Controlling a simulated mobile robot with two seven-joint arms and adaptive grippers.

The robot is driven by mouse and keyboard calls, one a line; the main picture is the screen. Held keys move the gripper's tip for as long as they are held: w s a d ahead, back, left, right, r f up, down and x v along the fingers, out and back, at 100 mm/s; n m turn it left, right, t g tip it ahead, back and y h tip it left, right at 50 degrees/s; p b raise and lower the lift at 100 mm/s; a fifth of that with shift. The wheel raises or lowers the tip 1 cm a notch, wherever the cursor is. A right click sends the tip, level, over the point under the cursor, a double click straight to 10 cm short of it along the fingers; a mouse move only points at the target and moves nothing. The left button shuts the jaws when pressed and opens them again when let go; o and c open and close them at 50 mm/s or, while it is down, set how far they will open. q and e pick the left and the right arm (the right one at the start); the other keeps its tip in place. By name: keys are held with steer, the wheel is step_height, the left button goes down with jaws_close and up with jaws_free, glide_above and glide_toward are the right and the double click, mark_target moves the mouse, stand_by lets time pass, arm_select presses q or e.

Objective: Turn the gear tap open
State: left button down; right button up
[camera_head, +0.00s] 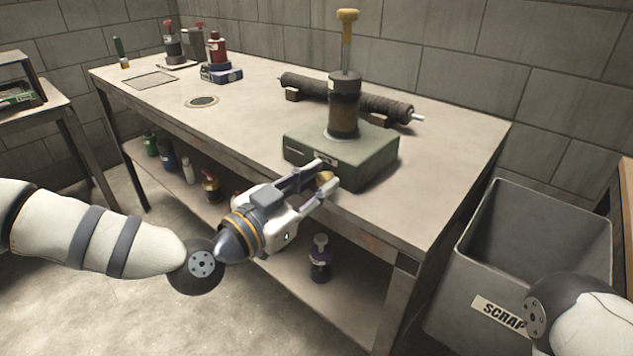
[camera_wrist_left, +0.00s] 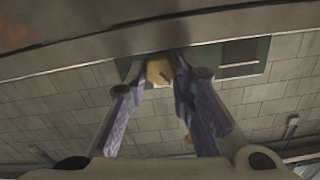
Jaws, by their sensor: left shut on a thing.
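A green box-shaped base (camera_head: 363,158) stands near the front edge of the workbench, with a dark cylinder (camera_head: 344,108) and a yellow-topped rod (camera_head: 347,40) upright on it. A small brass-yellow knob, which looks like the gear tap (camera_head: 324,178), is on the front face of the base. It also shows in the left wrist view (camera_wrist_left: 159,72). My left gripper (camera_head: 327,177) is shut on this tap, with a finger on either side of it in the wrist view (camera_wrist_left: 158,70). The fingers partly hide the tap. My right gripper is out of view.
A dark mesh roller (camera_head: 390,104) lies behind the base. A grey scrap bin (camera_head: 540,225) is on the right. The bench's middle is mostly clear.

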arm_select(q)
steer(key=shift+n, duration=0.6)
steer(key=c, duration=1.4)
jaws_free()
steer(key=shift+o, duration=0.2)
steer(key=v, duration=1.2)
